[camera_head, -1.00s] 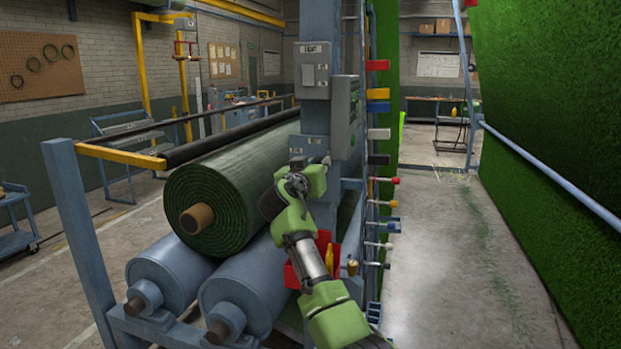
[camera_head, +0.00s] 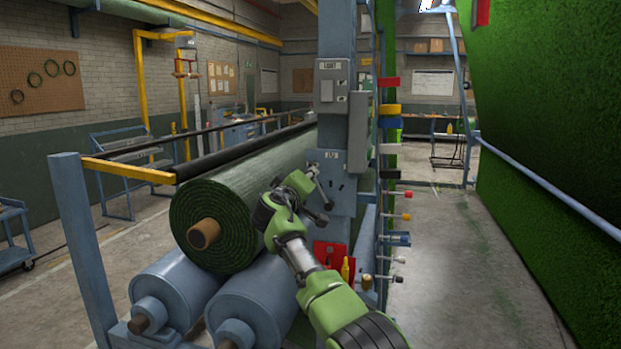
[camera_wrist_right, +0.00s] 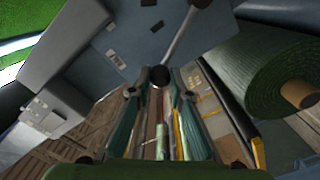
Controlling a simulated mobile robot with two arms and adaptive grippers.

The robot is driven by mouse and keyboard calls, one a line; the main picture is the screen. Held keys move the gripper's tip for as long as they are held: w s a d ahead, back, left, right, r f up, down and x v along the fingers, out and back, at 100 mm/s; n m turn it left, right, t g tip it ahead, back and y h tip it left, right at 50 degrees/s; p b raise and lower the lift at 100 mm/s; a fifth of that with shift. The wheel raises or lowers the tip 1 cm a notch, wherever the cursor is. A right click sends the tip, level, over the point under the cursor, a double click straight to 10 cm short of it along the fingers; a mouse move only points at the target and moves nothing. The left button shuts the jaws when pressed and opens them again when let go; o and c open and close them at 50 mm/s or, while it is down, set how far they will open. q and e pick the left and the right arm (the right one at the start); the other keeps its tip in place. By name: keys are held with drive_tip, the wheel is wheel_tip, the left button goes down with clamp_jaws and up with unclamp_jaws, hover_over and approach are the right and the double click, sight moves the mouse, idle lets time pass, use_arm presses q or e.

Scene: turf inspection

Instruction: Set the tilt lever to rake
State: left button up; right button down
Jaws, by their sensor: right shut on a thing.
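The tilt lever is a thin grey rod with a dark round knob (camera_wrist_right: 158,76). In the right wrist view it runs down from a blue-grey plate (camera_wrist_right: 130,40) to the knob between my fingertips. My right gripper (camera_wrist_right: 158,88) is shut on the knob. In the head view my right gripper (camera_head: 318,200) is in front of the blue post (camera_head: 338,185), beside the turf roll. The lever is small and partly hidden by the gripper there, and its setting marks cannot be read. My left gripper is not in view.
A green turf roll (camera_head: 240,190) rests on blue rollers (camera_head: 255,305) just left of my right gripper. A grey box (camera_head: 360,130) and a light switch plate (camera_head: 332,88) are on the post above. A red bin (camera_head: 335,262) hangs below. The aisle floor (camera_head: 450,260) at right is clear.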

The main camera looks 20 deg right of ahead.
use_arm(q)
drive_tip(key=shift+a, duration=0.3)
use_arm(e)
drive_tip(key=shift+f, duration=0.1)
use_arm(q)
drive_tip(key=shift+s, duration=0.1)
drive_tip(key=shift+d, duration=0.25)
use_arm(e)
drive_tip(key=shift+w, duration=0.1)
drive_tip(key=c, duration=1.8)
unclamp_jaws()
drive_tip(key=shift+f, duration=0.1)
drive_tip(key=shift+c, duration=0.2)
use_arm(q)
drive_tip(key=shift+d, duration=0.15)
use_arm(e)
drive_tip(key=shift+w+f, duration=0.1)
drive_tip(key=shift+w, duration=0.05)
drive_tip(key=v, duration=1.2)
